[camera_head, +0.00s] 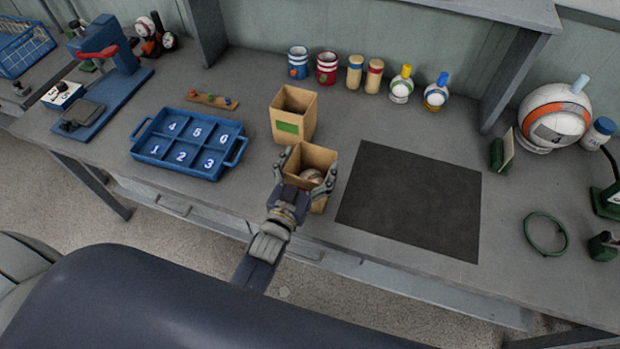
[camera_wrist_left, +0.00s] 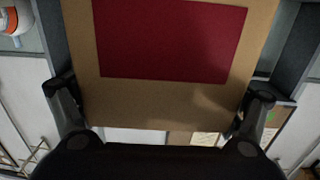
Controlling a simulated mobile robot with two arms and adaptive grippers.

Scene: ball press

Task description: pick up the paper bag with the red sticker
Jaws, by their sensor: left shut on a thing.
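The brown paper bag with the red sticker (camera_head: 316,155) is in front of the other bag, near the front edge of the workbench. Its sticker (camera_wrist_left: 172,40) fills much of the left wrist view. My left gripper (camera_head: 306,168) is shut on this bag, one finger on each side. In the head view the gripper hides the bag's near face, and I cannot tell whether its bottom touches the bench. My right gripper is not in view.
A second paper bag with a green sticker (camera_head: 288,128) stands just behind. A blue numbered tray (camera_head: 238,150) is on the left, a dark mat (camera_head: 415,200) on the right. Cups (camera_head: 326,68) and bottles line the back. A green ring (camera_head: 546,233) lies far right.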

